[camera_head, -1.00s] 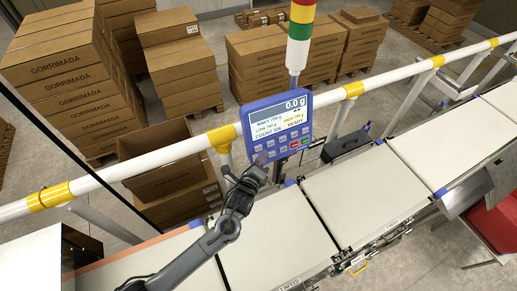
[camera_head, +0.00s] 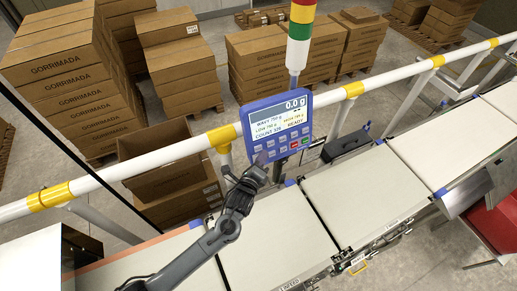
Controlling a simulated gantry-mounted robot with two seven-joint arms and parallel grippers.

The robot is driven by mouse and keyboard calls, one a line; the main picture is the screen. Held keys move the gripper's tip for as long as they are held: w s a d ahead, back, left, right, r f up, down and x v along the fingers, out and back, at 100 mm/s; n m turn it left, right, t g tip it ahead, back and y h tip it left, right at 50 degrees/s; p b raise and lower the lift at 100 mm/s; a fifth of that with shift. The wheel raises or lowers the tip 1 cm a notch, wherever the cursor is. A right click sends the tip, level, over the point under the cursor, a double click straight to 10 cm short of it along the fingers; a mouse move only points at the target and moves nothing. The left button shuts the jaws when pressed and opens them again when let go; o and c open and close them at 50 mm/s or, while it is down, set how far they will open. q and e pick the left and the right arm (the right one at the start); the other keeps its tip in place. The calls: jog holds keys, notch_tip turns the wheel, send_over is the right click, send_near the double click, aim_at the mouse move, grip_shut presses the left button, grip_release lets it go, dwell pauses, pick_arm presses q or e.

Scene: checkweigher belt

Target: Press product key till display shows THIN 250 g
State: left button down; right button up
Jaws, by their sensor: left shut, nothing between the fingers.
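The blue control box (camera_head: 277,127) stands behind the belt in the middle of the head view. Its display (camera_head: 281,118) reads 0.0 g on top, with a product line that looks like "WAFT 750 g", then LOW, HIGH, COUNT and READY. Rows of keys (camera_head: 277,147) lie below the display, with a red and a green key at the right. My left gripper (camera_head: 259,164) is shut and empty, its tip at the lower left corner of the key area. I cannot tell whether it touches a key. My right gripper is not in view.
Pale belts (camera_head: 366,197) run across the front. A white and yellow rail (camera_head: 179,150) passes behind the box. A red, yellow, green and white light column (camera_head: 299,37) rises above it. Stacked cartons (camera_head: 70,75) stand behind the rail.

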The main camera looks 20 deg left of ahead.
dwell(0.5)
pick_arm(q)
jog(key=shift+w+a, duration=0.15)
jog(key=shift+a, duration=0.05)
jog(key=shift+w+a+f, duration=0.15)
dwell(0.5)
jog(key=shift+w+a+f, duration=0.15)
jog(key=shift+w+a, duration=0.1)
jog(key=shift+a, duration=0.05)
dwell(0.3)
jog(key=shift+s+d, duration=0.1)
jog(key=shift+s+d+r+p, duration=0.3)
jog(key=shift+s+d+p, duration=0.25)
jog(key=shift+p, duration=0.3)
